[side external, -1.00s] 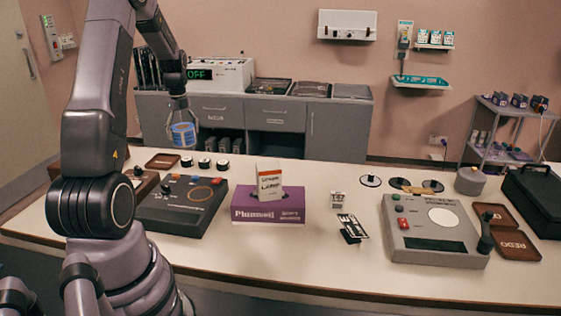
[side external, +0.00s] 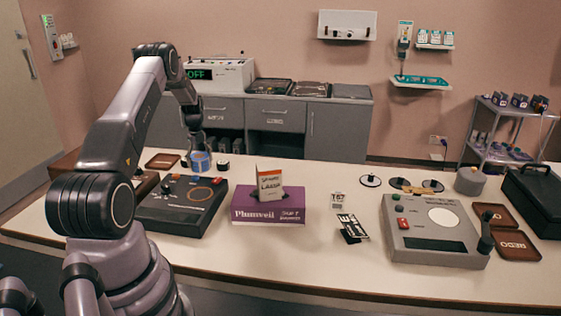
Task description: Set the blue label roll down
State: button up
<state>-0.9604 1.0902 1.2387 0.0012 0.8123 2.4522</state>
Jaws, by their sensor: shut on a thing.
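The blue label roll (side external: 200,162) is at the back left of the white table, low at the table top. My gripper (side external: 198,151) points down from above and is shut on it. The roll stands in line with small black-and-white rolls, one (side external: 223,164) at its right and one (side external: 185,162) partly showing at its left. The roll hides the spot between them. I cannot tell whether its underside touches the table.
A dark console (side external: 180,220) with a ring mark lies in front of the roll. A brown tray (side external: 162,160) is to its left. A purple box (side external: 268,213) with a card on it stands to the right. The back middle of the table is clear.

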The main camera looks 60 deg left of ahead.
aim_at(203, 170)
jog(key=a+f, duration=0.1)
jog(key=w+f, duration=0.1)
jog(key=shift+w+a+f, duration=0.15)
jog(key=shift+a+f, duration=0.15)
jog(key=shift+a, duration=0.1)
jog(key=shift+f, duration=1.5)
jog(key=shift+f, duration=0.15)
jog(key=o, duration=1.2)
